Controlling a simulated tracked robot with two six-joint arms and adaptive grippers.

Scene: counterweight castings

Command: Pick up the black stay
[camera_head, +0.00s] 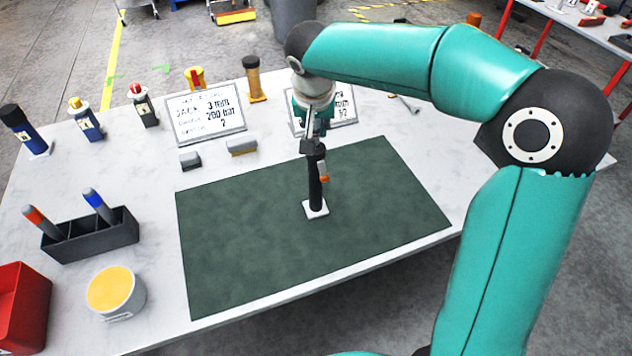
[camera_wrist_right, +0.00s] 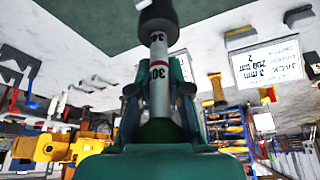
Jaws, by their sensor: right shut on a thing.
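The black stay (camera_head: 315,186) is upright over the green mat (camera_head: 390,200). It has a black body, a small orange part on its side and a white square foot, which shows at or just above the mat; I cannot tell if it touches. My right gripper (camera_head: 316,135) comes down from above and is shut on the stay's upper end. In the right wrist view the gripper (camera_wrist_right: 160,105) has its fingers either side of the stay's pale rod with numbers and a red band; the stay's black body (camera_wrist_right: 158,15) shows at the top. My left gripper is not in view.
Several other stays, such as a dark blue one (camera_head: 24,132) and a yellow one (camera_head: 253,80), stand along the back. A sign (camera_head: 205,112), small grey blocks (camera_head: 190,160), a black holder (camera_head: 95,236), a yellow-topped tub (camera_head: 117,292) and a red box (camera_head: 22,305) surround the mat.

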